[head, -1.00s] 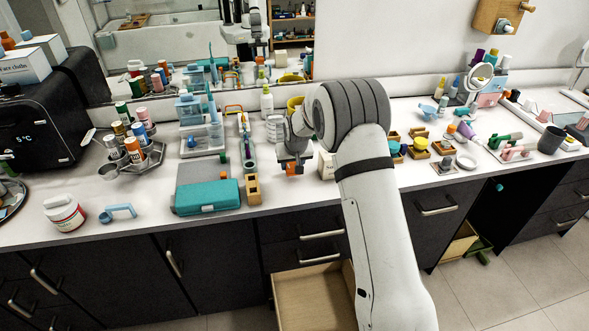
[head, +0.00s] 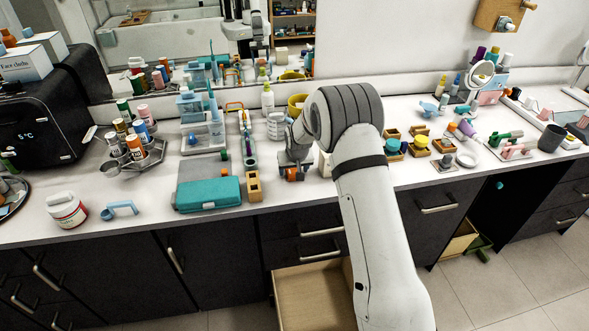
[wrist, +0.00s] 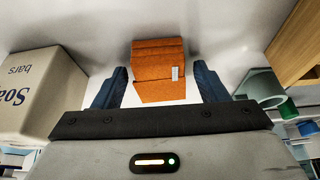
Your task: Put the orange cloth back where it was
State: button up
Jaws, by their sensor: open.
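The orange cloth (wrist: 159,62) is a folded block with a small white tag. In the wrist view it lies on the white surface between the two dark blue fingers of my gripper (wrist: 161,86), with a visible gap to each finger. My gripper is open. In the head view my gripper is low over the counter, and the orange of the cloth (head: 293,174) shows at its tips, partly hidden. I cannot tell whether the fingers touch the counter.
A soap bars box (wrist: 38,92) stands left of the fingers in the wrist view. In the head view, a teal case (head: 208,194) and wooden holder (head: 254,187) sit left. A drawer (head: 308,295) hangs open below.

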jog(key=shift+r, duration=0.15)
jog(key=shift+r, duration=0.2)
jog(key=s+d+r+b, duration=0.1)
jog(key=s+d+r, duration=0.2)
jog(key=s+r, duration=0.45)
jog(key=s+d+r+b, duration=0.1)
jog(key=s+d+r, duration=0.3)
jog(key=r, duration=0.7)
jog(key=s+d+r, duration=0.1)
jog(key=s+d, duration=0.1)
jog(key=s, duration=0.8)
jog(key=s+d+r+m, duration=0.1)
jog(key=s+d, duration=0.2)
jog(key=s, duration=0.8)
jog(key=s+d+r+m+g+h, duration=0.1)
jog(key=s+d+r, duration=0.1)
jog(key=s, duration=0.9)
jog(key=shift+d, duration=0.6)
